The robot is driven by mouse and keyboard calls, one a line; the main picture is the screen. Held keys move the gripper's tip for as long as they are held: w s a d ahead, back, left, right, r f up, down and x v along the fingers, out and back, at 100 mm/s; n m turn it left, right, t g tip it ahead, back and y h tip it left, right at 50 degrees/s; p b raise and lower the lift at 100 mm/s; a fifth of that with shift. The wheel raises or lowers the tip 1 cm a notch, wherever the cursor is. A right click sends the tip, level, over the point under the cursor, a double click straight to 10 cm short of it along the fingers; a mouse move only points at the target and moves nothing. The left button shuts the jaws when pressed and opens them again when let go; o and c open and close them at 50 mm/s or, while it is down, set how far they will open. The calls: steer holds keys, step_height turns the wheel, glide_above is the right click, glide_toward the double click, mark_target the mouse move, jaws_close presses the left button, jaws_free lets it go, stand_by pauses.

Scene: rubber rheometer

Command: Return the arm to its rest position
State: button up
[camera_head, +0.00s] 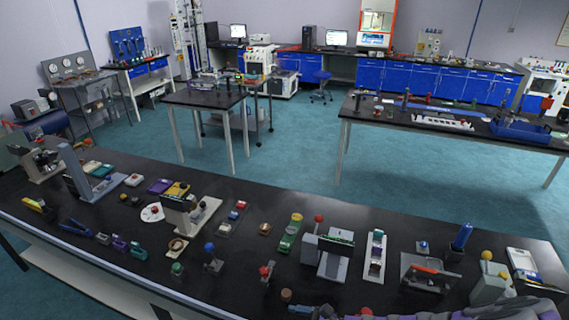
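Part of my arm (485,308), grey and purple, runs low along the bottom right edge of the head view. It lies in front of the near edge of the black lab bench (120,245) and is cut off by the picture's bottom edge. A dark part at its left end (326,312) may be my gripper. The fingers cannot be made out there, so whether they are open or shut is hidden. No held object can be seen. I cannot tell which machine is the rheometer.
The near bench carries several small devices, among them a grey press with a red knob (327,250), a red-handled device (430,276) and a yellow-knobbed box (490,280). Teal floor (280,150) is free beyond it. Two black tables, one at right (400,116), and blue cabinets (420,78) stand farther back.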

steer(key=s+a+r+n+g+h+b, duration=0.2)
steer(key=s+a+r+n+g, duration=0.2)
steer(key=s+r+n+g, duration=0.65)
steer(key=s+d+r+n+t+h, duration=0.1)
steer(key=s+d+r+n+h, duration=0.4)
steer(key=s+d, duration=0.2)
steer(key=s+d+r+n+t+h+b, duration=0.1)
steer(key=s+d+r+n+h, duration=0.3)
steer(key=d, duration=0.4)
steer(key=s+n+t+h, duration=0.1)
steer(key=s+h, duration=0.1)
steer(key=shift+s+r, duration=0.4)
steer(key=shift+t, duration=0.25)
